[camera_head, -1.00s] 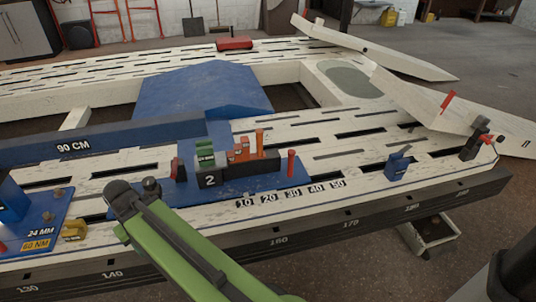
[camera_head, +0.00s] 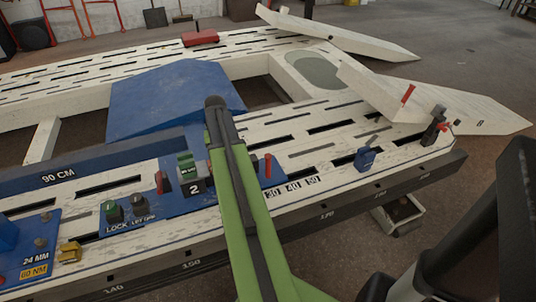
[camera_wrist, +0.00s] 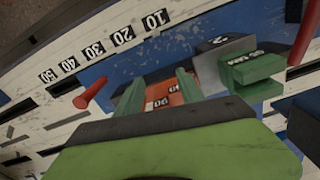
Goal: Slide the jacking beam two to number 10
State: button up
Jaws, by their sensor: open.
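The jacking beam two, a dark block marked 2 (camera_head: 195,188), stands on a blue plate (camera_head: 182,207) on the white bench. A number scale (camera_head: 292,187) runs along the front; my arm hides 10 and 20 in the head view, but 10 to 50 show in the wrist view (camera_wrist: 105,45). My gripper (camera_wrist: 160,95) is open, its green fingers either side of the orange blocks; contact is unclear. My arm hides it in the head view.
Red pins stand left (camera_head: 160,183) and right (camera_head: 268,166) of the block. Knobs labelled LOCK (camera_head: 113,212) and LIFT OFF (camera_head: 138,204) stand to its left. A small blue post (camera_head: 365,158) stands right of the scale. A long blue beam (camera_head: 75,172) lies behind.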

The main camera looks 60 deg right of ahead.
aim_at(269, 166)
jog(key=s+d+r+m+p, duration=0.1)
jog(key=s+d+r+m, duration=0.1)
jog(key=s+d, duration=0.5)
jog(key=s+d+r+m+p, duration=0.2)
jog(key=s+d+r, duration=0.15)
jog(key=d, duration=0.45)
jog(key=f+b, duration=1.8)
jog(key=shift+s+f, duration=0.2)
jog(key=shift+s, duration=0.2)
jog(key=shift+r, duration=0.1)
jog(key=shift+d, duration=0.1)
grip_shut()
jog(key=shift+s, duration=0.1)
